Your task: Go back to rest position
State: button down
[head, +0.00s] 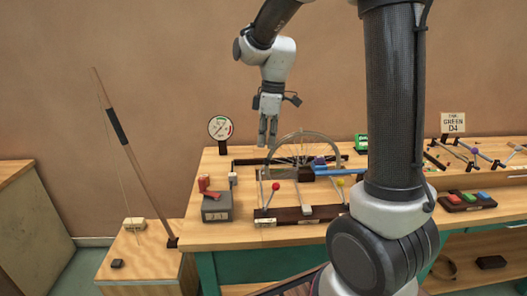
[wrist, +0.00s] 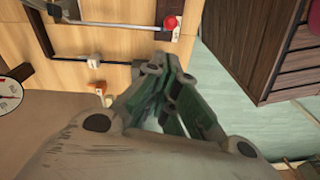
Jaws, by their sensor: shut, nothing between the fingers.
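My gripper (head: 268,130) is shut and empty. In the head view it points down above the back part of the wooden workbench (head: 200,238), just left of a spoked half wheel (head: 303,150). In the wrist view the gripper (wrist: 168,75) shows with its fingers together, and nothing is between them. Below it in that view lie the bench top and a floor area. I cannot tell the exact height of the fingertips above the bench.
A round dial (head: 220,128) stands behind the gripper to the left. A grey box with a red handle (head: 216,208) sits near the bench's front left. Mallets with red and yellow heads (head: 340,182) stand in front. A tall leaning stick (head: 118,128) rises from a low wooden box at left.

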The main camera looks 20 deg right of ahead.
jog(key=shift+r, duration=0.15)
jog(key=shift+d, duration=0.1)
dwell(0.3)
jog(key=s+d+r+m+t, duration=0.2)
jog(key=s+m, duration=0.4)
jog(key=s, duration=0.5)
jog(key=s+d+r+m+t+h, duration=0.1)
jog(key=s+d+r+m, duration=0.4)
jog(key=s, duration=0.6)
jog(key=shift+r+m+t, duration=0.3)
jog(key=shift+m+t, duration=0.3)
jog(key=shift+t, duration=0.2)
